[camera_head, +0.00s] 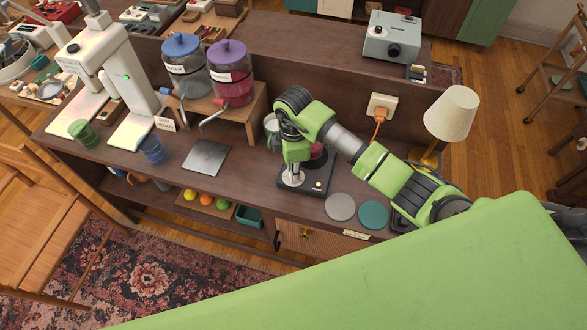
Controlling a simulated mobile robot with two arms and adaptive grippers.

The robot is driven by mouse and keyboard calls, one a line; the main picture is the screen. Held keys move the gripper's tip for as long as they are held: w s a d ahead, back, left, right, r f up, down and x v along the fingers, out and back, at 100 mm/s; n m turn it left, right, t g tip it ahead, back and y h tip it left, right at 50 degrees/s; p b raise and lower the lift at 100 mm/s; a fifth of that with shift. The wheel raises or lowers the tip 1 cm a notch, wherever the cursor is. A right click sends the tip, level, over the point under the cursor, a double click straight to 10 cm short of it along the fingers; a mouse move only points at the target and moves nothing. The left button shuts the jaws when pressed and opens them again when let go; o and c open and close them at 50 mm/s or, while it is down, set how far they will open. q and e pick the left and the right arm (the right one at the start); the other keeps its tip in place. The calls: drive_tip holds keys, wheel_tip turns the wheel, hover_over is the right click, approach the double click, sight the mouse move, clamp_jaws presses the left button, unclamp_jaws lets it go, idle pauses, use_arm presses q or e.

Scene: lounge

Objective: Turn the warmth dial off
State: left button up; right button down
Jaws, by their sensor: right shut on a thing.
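A small black warmer (316,190) stands on the dark wooden counter, with a small pale light or button (318,185) on its front right. A vessel with dark pink contents (318,162) sits on it, partly behind my arm. My right gripper (292,180) points down at the warmer's front left. Its fingers are shut on what seems to be the warmth dial, which they hide, so I cannot tell its setting. My left gripper is not in view.
Grey (340,206) and teal (373,214) round coasters lie right of the warmer. A lamp (451,113) stands farther right. Two lidded dispensers (229,75) stand on a wooden riser behind left.

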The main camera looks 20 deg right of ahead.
drive_tip(key=shift+n, duration=0.3)
drive_tip(key=n+b, duration=0.2)
drive_tip(key=n, duration=0.1)
drive_tip(key=shift+f+n, duration=0.1)
drive_tip(key=shift+n, duration=0.2)
drive_tip(key=n+b, duration=0.1)
drive_tip(key=n, duration=0.1)
drive_tip(key=shift+n+b, duration=0.3)
drive_tip(key=shift+b, duration=0.05)
drive_tip(key=n+b, duration=0.5)
drive_tip(key=n, duration=0.1)
drive_tip(key=shift+f, duration=0.1)
drive_tip(key=n+b, duration=0.9)
drive_tip(key=n, duration=0.1)
drive_tip(key=shift+w+b, duration=0.1)
drive_tip(key=shift+b, duration=0.3)
drive_tip(key=shift+r+n+b, duration=0.15)
drive_tip(key=shift+n+b, duration=0.9)
drive_tip(key=shift+n, duration=0.25)
drive_tip(key=shift+r+n+b, duration=0.1)
drive_tip(key=shift+n+b, duration=0.9)
drive_tip(key=shift+n, duration=0.3)
drive_tip(key=c, duration=1.9)
unclamp_jaws()
